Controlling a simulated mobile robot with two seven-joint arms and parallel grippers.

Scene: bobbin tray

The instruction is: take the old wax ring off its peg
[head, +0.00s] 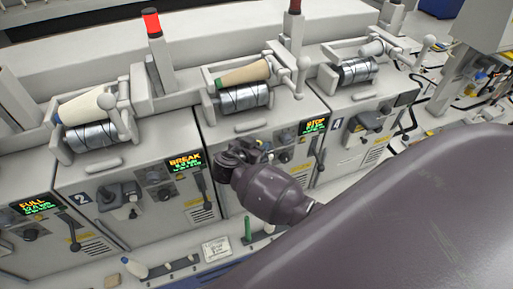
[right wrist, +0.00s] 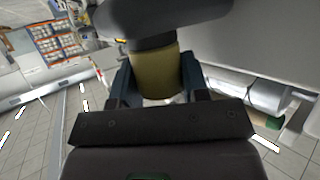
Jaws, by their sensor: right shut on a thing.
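The old wax ring (right wrist: 157,72) is a dull yellow-tan cylinder in the right wrist view. It sits directly against a dark grey rounded part of the machine, and the peg inside it is hidden. My right gripper (right wrist: 158,88) has one dark blue finger on each side of the ring and is shut on it. In the head view my right gripper (head: 235,160) is at the front of the middle machine unit, under its bobbin. There the gripper and wrist hide the ring and peg. My left gripper is not in view.
Neighbouring units carry similar grey front fittings (head: 120,196). The middle unit's display (head: 314,125) reads STOP. My right arm covers the lower right.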

